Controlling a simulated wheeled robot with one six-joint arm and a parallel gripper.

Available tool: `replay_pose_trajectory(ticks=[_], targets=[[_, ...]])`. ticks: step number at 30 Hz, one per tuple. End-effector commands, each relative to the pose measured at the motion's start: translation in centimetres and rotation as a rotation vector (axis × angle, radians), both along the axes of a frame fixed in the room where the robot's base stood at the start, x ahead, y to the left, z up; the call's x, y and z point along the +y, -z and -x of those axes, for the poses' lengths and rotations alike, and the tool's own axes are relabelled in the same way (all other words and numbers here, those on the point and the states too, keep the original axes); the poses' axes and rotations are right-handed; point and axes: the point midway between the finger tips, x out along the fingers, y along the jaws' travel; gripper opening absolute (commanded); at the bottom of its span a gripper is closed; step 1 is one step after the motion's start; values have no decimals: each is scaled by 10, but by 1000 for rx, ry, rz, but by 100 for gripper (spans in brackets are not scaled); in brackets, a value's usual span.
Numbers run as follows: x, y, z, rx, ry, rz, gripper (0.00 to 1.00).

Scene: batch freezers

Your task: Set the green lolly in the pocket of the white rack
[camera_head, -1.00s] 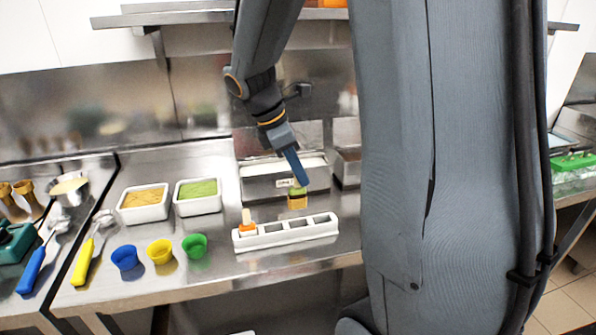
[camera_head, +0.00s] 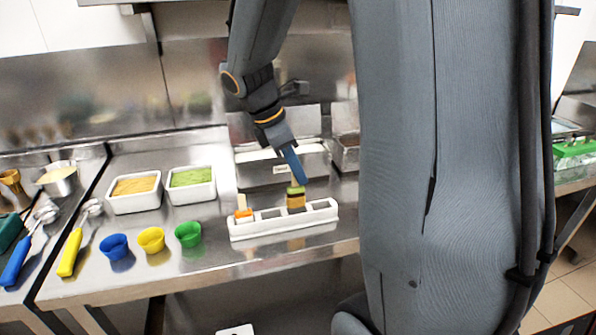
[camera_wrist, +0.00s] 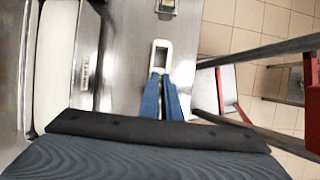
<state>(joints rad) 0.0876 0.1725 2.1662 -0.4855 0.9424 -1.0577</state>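The white rack (camera_head: 262,229) is a long low block with a row of pockets on the steel counter. An orange lolly (camera_head: 243,214) stands in its leftmost pocket, stick up. My gripper (camera_head: 299,180) points down, shut on the green lolly (camera_head: 296,191), which has a green band over a yellow-brown part. The lolly is upright over the right half of the rack, its lower end at the pocket openings; I cannot tell whether it is inside one. In the wrist view my fingers (camera_wrist: 162,100) hide most of the lolly, and one end of the rack (camera_wrist: 161,43) shows beyond them.
A steel container (camera_head: 262,172) stands close behind the rack. Blue (camera_head: 115,246), yellow (camera_head: 151,239) and green (camera_head: 188,234) cups stand to the left. White tubs of orange (camera_head: 134,203) and green (camera_head: 192,197) contents sit behind them. The counter's front edge is close.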

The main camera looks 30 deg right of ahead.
Motion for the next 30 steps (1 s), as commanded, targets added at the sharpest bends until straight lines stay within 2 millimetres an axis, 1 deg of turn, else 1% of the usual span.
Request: replay_pose_trajectory(ticks=[30], targets=[[-3,5,0,0,-2,0,0]])
